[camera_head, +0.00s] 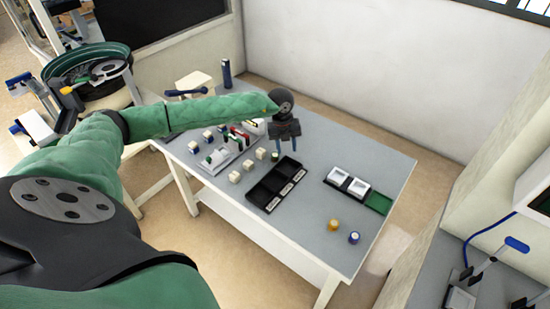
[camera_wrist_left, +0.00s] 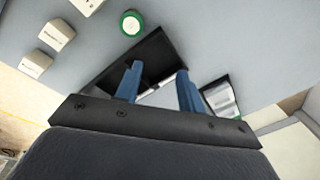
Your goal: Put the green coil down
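The green coil (camera_head: 275,157) stands on the grey table beside the back-left end of the black compartment tray (camera_head: 254,195), apart from any finger. In the left wrist view the green coil (camera_wrist_left: 131,23) is a green ring with a pale centre, near the top edge. My left gripper (camera_head: 286,151) is above the table near the tray's far end, its blue fingers pointing down. In the wrist view the left gripper (camera_wrist_left: 158,68) has its fingers apart, with nothing between them but the tray (camera_wrist_left: 153,48) below. My right gripper is not in view.
Several white blocks (camera_head: 234,177) and a rack of coloured parts (camera_head: 222,160) are left of the tray. A black holder with white frames (camera_head: 337,176) and a green plate (camera_head: 379,203) is to the right. Yellow (camera_head: 333,224) and blue (camera_head: 354,238) coils stand near the front edge.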

